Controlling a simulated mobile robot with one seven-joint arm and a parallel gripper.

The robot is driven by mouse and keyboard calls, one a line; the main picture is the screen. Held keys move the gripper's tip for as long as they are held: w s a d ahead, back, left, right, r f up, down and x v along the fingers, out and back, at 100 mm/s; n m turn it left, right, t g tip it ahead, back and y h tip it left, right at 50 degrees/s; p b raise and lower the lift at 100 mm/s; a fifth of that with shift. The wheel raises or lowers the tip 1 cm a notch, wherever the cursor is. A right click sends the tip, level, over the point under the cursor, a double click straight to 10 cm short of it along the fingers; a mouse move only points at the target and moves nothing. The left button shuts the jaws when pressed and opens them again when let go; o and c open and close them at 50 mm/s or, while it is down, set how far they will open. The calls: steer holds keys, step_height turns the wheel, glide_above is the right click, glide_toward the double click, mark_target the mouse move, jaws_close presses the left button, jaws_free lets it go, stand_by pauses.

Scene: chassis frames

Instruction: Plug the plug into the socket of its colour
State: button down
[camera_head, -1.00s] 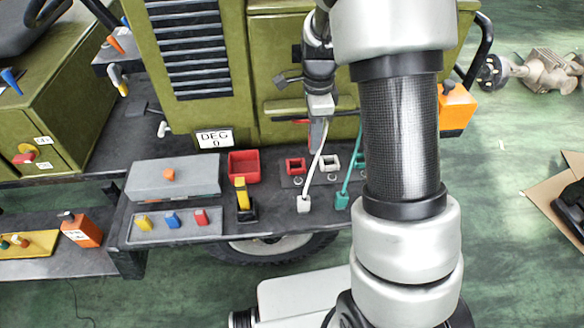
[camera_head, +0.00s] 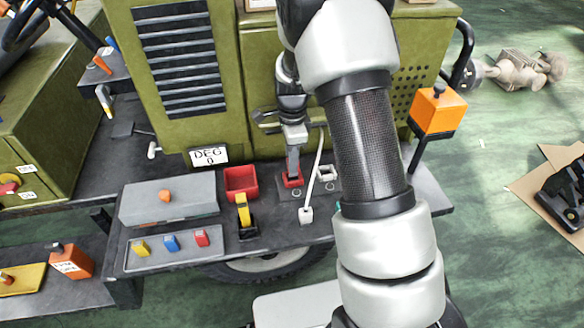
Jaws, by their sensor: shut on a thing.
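My gripper (camera_head: 292,168) points down at the red socket (camera_head: 293,182), with its fingertips at or just over the socket's opening. It is shut on what seems to be the red plug, mostly hidden by the fingers and socket. I cannot tell how far the plug is in. The white socket (camera_head: 327,173) is just to the right and looks empty. A white plug (camera_head: 306,215) with a white cable stands on the bench in front of the sockets. My arm hides the area further right, including the teal socket and teal plug.
An open red bin (camera_head: 241,183) and a yellow-handled switch (camera_head: 244,213) are left of the sockets. A grey box (camera_head: 170,199) and a tray (camera_head: 140,262) with coloured blocks lie further left. The green cabinet (camera_head: 275,80) rises behind. An orange box (camera_head: 438,108) stands right.

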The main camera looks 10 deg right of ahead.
steer(key=shift+f, duration=1.6)
steer(key=c, duration=1.6)
jaws_free()
